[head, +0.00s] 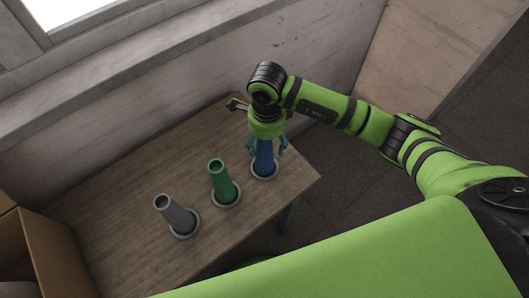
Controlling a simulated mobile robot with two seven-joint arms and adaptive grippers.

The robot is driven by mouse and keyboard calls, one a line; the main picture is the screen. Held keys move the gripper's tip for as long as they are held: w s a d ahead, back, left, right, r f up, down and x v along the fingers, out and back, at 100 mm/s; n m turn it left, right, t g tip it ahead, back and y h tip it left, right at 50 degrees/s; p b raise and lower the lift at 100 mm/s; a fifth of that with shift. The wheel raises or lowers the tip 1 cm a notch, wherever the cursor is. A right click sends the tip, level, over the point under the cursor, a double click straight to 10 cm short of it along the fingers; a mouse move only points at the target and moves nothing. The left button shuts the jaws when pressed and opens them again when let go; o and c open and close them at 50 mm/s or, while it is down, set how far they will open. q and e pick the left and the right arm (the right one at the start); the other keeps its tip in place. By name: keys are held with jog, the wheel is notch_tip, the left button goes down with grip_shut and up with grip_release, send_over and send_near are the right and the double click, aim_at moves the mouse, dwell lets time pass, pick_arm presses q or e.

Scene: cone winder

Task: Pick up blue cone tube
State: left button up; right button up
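The blue cone tube (264,160) stands upright in a grey ring-shaped base near the right end of the wooden table. My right gripper (267,146) points down directly over it, with its teal fingers spread on either side of the tube's upper part. The fingers look apart from the tube. The tube's top is hidden under the gripper and wrist. My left gripper is out of view.
A green cone tube (224,186) and a grey cone tube (177,215) stand in similar bases to the left on the table (130,190). A cardboard box (52,250) is at the lower left. A concrete wall and window run behind the table.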

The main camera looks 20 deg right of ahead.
jog(key=c, duration=1)
jog(key=shift+c, duration=0.2)
jog(key=shift+r, duration=0.1)
